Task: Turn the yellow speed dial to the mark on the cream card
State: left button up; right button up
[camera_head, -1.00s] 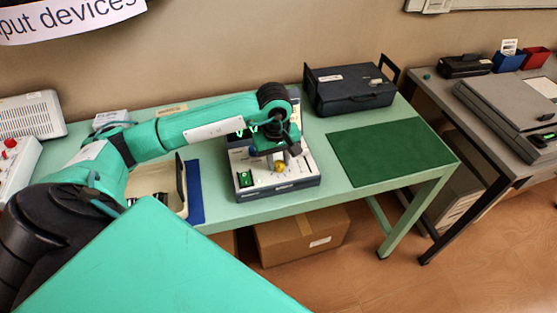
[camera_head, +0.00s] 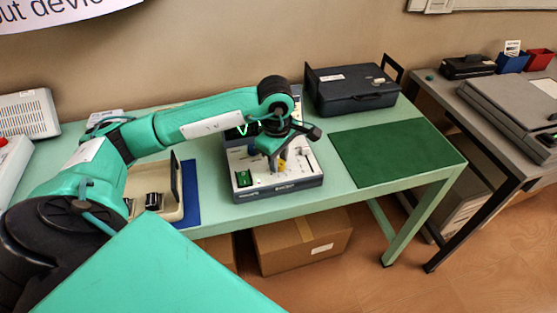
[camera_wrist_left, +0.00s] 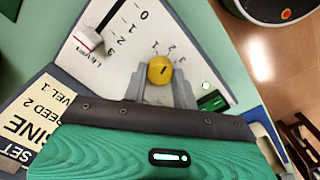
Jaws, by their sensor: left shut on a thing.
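The yellow speed dial (camera_wrist_left: 160,70) sits on the white panel of the control box (camera_head: 308,180), with a dark pointer line on its face and numbers printed beside it. My left gripper (camera_wrist_left: 160,90) is shut on the dial, one grey finger on each side. In the head view the gripper (camera_head: 278,157) reaches down over the box and the dial (camera_head: 282,163) shows small below it. My right gripper is not in view.
A level slider (camera_wrist_left: 90,41) and a green switch (camera_wrist_left: 212,100) flank the dial. A green mat (camera_head: 395,152) lies clear to the right.

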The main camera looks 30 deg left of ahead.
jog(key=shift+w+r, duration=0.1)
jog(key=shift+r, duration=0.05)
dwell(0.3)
pick_arm(q)
jog(key=o, duration=1)
jog(key=shift+r, duration=0.1)
jog(key=r, duration=1.3)
jog(key=shift+s+r+b, duration=0.3)
jog(key=shift+s+r, duration=0.05)
jog(key=shift+s, duration=0.05)
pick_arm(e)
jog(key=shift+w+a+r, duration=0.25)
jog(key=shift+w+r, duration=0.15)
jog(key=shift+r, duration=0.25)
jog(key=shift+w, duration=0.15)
